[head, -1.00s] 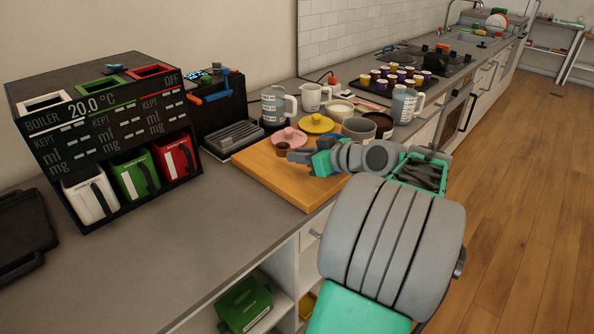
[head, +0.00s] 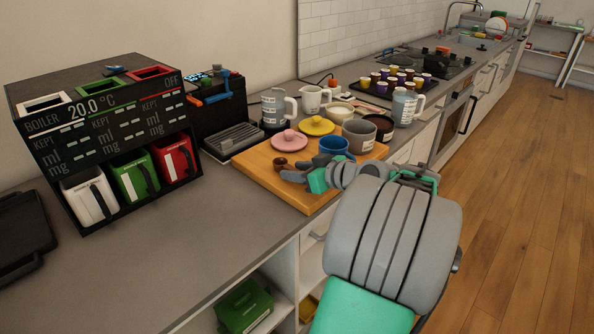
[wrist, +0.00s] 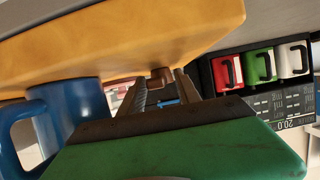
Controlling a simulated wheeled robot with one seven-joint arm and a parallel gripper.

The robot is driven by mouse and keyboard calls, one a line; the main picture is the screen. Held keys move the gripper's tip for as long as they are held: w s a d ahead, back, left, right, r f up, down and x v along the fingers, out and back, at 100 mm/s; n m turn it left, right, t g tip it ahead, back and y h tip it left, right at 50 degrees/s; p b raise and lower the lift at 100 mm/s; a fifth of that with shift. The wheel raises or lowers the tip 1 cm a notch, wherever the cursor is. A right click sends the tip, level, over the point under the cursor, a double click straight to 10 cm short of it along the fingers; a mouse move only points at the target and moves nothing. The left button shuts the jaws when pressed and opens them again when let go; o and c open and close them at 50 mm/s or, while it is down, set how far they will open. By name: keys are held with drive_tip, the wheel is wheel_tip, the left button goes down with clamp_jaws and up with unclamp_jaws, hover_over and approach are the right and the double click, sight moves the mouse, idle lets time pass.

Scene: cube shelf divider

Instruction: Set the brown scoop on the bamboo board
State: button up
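The brown scoop (head: 280,161) sits on the front part of the bamboo board (head: 282,198), beside the pink lid. My gripper (head: 290,171) is low over the board, its fingertips just right of the scoop. In the wrist view, which is upside down, the scoop (wrist: 160,77) shows against the board (wrist: 100,45), beyond and between the spread fingertips (wrist: 160,82). The fingers look open, with a gap between them and the scoop. The scoop's handle cannot be made out.
A blue mug (head: 334,146) stands close behind my gripper on the board. The pink lid (head: 289,140), yellow lid (head: 317,126) and a grey bowl (head: 358,135) are near.

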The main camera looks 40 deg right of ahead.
drive_tip(key=shift+r, duration=0.15)
drive_tip(key=shift+s+d+r, duration=0.1)
drive_tip(key=shift+s+r, duration=0.05)
drive_tip(key=shift+s, duration=0.1)
drive_tip(key=v, duration=1.1)
drive_tip(key=shift+s, duration=0.3)
